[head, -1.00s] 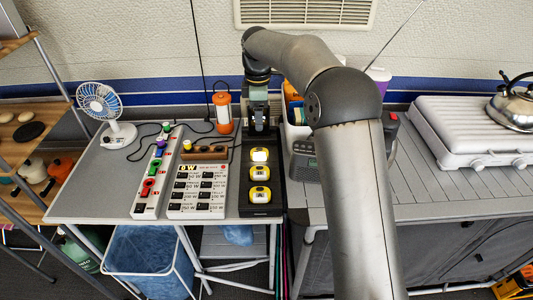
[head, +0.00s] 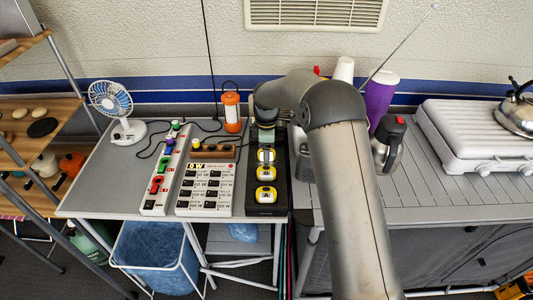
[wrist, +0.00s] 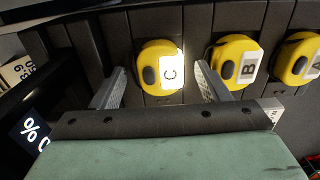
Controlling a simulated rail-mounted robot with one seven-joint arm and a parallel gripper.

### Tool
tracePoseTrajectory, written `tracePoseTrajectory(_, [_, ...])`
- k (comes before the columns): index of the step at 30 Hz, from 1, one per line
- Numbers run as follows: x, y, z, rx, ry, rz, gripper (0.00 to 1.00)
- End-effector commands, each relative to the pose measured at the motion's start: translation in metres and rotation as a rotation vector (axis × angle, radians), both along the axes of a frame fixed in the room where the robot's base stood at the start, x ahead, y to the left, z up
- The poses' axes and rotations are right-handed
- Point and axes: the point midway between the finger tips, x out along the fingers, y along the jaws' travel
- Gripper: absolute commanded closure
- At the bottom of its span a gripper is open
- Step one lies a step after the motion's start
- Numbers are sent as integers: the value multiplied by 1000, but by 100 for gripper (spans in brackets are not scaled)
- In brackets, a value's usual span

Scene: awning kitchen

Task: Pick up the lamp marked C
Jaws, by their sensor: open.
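The lamp marked C (wrist: 160,67) is a small yellow lamp with a dark grey button and a white label. In the wrist view it lies between and just beyond the two fingertips of my gripper (wrist: 158,85). My gripper is open and holds nothing. The lamp marked B (wrist: 234,62) is just right of the right finger, and the lamp marked A (wrist: 297,58) is farther right. In the head view the lamps lie in a row in a black tray (head: 267,209). The farthest visible one (head: 266,155) is just below my gripper (head: 263,138), its letter too small to read.
A white switch board (head: 205,188) and a power strip (head: 163,172) are left of the tray. An orange lantern (head: 232,108) and a fan (head: 112,103) stand behind. A purple cup (head: 381,98) and a flask (head: 388,145) stand right of my arm.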

Motion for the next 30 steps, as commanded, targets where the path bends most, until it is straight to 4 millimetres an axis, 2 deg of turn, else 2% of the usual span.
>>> tracePoseTrajectory(6, [0,0,-2,0,0,1,31])
tracePoseTrajectory(7, [0,0,-2,0,0,1,34])
tracePoseTrajectory(12, [0,0,-2,0,0,1,81])
tracePoseTrajectory(23, [0,0,1,0,-2,1,82])
tracePoseTrajectory(26, [1,0,7,1,-3,0,82])
tracePoseTrajectory(30, [1,0,26,1,-5,1,82])
